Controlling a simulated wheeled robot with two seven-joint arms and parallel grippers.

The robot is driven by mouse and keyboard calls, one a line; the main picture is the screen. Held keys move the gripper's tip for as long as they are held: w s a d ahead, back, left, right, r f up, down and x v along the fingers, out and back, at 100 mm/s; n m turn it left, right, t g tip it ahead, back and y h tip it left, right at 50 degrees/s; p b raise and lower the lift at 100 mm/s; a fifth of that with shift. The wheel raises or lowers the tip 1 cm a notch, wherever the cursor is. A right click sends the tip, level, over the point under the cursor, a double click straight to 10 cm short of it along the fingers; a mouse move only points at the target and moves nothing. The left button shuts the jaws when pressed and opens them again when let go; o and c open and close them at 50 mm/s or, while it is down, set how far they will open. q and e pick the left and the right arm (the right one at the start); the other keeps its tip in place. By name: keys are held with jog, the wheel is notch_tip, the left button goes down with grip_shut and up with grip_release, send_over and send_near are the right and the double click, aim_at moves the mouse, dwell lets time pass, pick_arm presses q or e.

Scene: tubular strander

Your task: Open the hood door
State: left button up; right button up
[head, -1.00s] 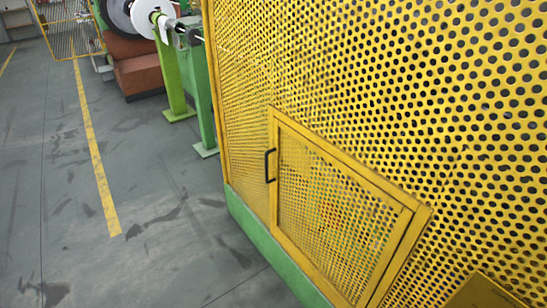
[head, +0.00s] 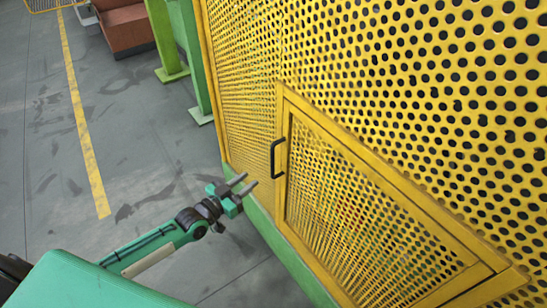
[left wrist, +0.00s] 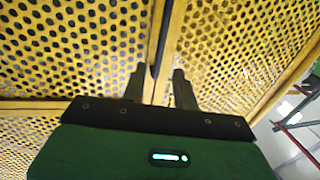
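The hood door (head: 340,200) is a yellow perforated panel in a yellow frame, low in the yellow mesh hood wall. It looks shut. Its black bar handle (head: 272,160) is on the door's left side in the head view. My left gripper (head: 247,184) is open and empty, a little left of and below the handle, apart from it. In the left wrist view, the two fingers (left wrist: 160,84) point at the yellow mesh, and the dark handle (left wrist: 155,72) shows between them. My right gripper is not in view.
The perforated hood wall (head: 400,70) fills the right side, above a green base rail (head: 285,245). Green posts (head: 165,40) and a brown block (head: 122,25) stand at the back. The grey floor (head: 140,150) on the left is clear, with a yellow line (head: 85,130).

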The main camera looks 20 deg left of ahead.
pick_arm(q)
send_over(273, 175)
jog(key=shift+w+a+p, duration=0.15)
jog(key=shift+w+p, duration=0.2)
jog(key=shift+p, duration=0.1)
grip_shut()
